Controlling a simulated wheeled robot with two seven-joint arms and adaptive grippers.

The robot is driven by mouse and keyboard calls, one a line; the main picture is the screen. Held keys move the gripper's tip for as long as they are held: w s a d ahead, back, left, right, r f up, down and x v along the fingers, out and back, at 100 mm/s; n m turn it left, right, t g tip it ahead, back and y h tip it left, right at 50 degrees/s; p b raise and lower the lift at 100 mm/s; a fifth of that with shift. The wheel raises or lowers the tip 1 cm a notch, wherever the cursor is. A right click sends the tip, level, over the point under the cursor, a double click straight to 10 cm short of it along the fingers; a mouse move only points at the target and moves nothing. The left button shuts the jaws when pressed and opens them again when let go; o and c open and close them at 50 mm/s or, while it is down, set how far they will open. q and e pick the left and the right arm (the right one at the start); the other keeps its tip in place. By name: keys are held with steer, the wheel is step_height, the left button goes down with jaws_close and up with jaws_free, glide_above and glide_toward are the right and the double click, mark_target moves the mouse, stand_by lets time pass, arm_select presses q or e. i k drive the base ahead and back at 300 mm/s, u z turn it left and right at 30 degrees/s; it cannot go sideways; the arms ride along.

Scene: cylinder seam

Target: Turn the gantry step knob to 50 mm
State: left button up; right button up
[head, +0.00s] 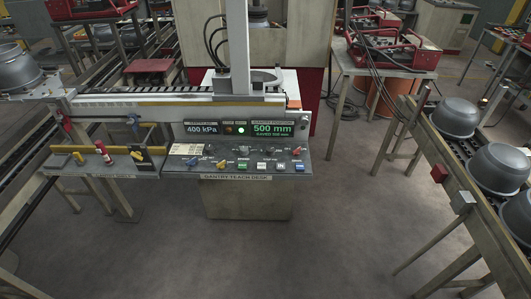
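The gantry teach desk (236,177) stands in the middle of the head view, with its sloped dark panel facing me. A green display (272,130) above the panel reads 500 mm. Neither gripper is in view.
A bench with coloured handles (108,158) adjoins the desk on the left. A conveyor (455,175) with grey pots (498,167) runs along the right. A welder table (385,60) stands behind right. The floor (250,255) before the desk is clear.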

mark_target(270, 150)
steer(key=u, duration=0.6)
steer(key=i, duration=1.3)
steer(key=z, duration=0.2)
